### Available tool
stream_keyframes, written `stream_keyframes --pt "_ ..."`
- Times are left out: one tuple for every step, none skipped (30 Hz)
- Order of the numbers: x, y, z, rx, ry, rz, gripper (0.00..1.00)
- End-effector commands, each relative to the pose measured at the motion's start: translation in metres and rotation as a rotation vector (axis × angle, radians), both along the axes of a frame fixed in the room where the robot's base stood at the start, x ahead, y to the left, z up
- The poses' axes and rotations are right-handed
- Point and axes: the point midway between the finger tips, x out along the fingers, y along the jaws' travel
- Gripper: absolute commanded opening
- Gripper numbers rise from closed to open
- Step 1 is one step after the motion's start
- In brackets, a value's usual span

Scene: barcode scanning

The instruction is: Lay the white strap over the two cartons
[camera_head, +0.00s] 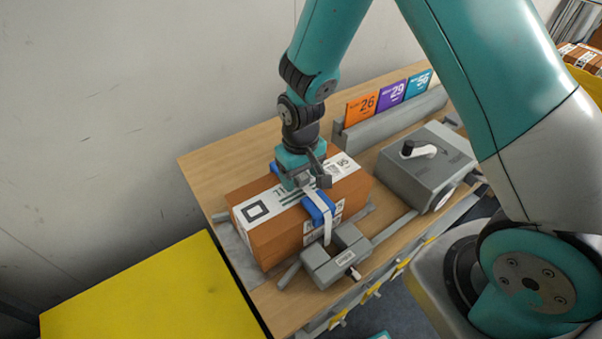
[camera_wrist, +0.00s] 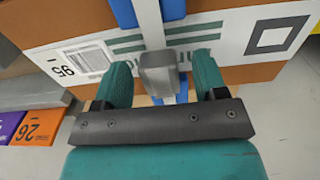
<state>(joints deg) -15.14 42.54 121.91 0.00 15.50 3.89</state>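The brown cartons (camera_head: 340,190) sit close together on the bench, with a white printed band across them; the seam between them is hard to make out. The white strap (camera_head: 327,230) runs over the top, across a blue edge piece (camera_head: 318,208), and hangs down the front side. In the wrist view the strap (camera_wrist: 149,22) passes between blue strips and meets a grey block (camera_wrist: 158,72). My gripper (camera_wrist: 165,75) is just above the cartons, its teal fingers either side of the block with gaps showing. The strap's far end is hidden behind my gripper.
A grey clamp-like fixture (camera_head: 335,262) stands at the cartons' front. A grey box with a crank (camera_head: 428,165) is to the right. Several coloured number cards (camera_head: 391,95) stand in a rail behind. A yellow surface (camera_head: 150,295) lies at lower left.

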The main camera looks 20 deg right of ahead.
Motion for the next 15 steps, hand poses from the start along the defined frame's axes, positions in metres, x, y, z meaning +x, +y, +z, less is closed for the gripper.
stream_keyframes --pt "0.000 0.000 0.000 0.000 0.000 0.000 0.65" --pt "0.000 0.000 0.000 0.000 0.000 0.000 0.65" --pt "0.000 0.000 0.000 0.000 0.000 0.000 0.65" --pt "0.000 0.000 0.000 0.000 0.000 0.000 0.65" --pt "0.000 0.000 0.001 0.000 -0.001 0.000 0.65" --pt "0.000 0.000 0.003 0.000 -0.002 0.000 0.65" --pt "0.001 0.000 0.005 0.000 -0.002 0.000 0.65" --pt "0.001 0.000 0.007 0.000 -0.002 0.000 0.65" --pt "0.001 0.000 0.012 0.001 -0.003 0.000 0.65" --pt "0.001 0.000 0.017 0.001 -0.005 0.000 0.65" --pt "0.001 0.000 0.022 0.001 -0.005 0.000 0.65" --pt "0.001 0.000 0.031 0.002 -0.007 0.000 0.65" --pt "0.002 0.000 0.038 0.003 -0.008 0.000 0.65" --pt "0.002 0.000 0.045 0.003 -0.009 0.000 0.65" --pt "0.002 0.000 0.055 0.003 -0.009 0.000 0.65"
